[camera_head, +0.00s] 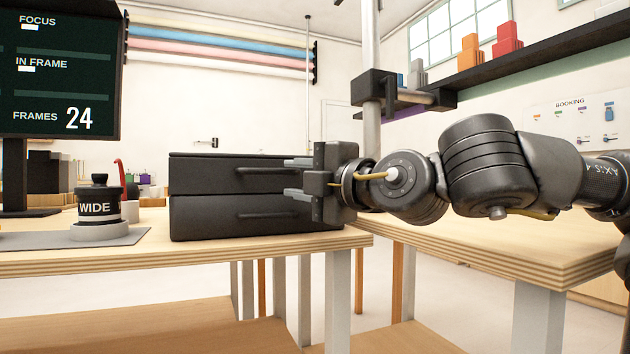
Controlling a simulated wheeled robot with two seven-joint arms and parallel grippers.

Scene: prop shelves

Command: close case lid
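A black case (230,217) with two stacked parts stands at the right end of the wooden table, its front towards me. Its upper part (225,176) lies flat over the lower one with a thin seam between; I see no raised lid. Each part has a dark bar handle on its front. My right gripper (297,178) comes in from the right, its two grey fingers apart one above the other, overlapping the right end of the case front. My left gripper is not in view.
A black "WIDE" lens-like object (99,206) stands on a grey mat (75,239) left of the case. A dark monitor (58,70) rises behind it. Another wooden table (500,243) lies under my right arm. A wall shelf (540,45) holds coloured blocks.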

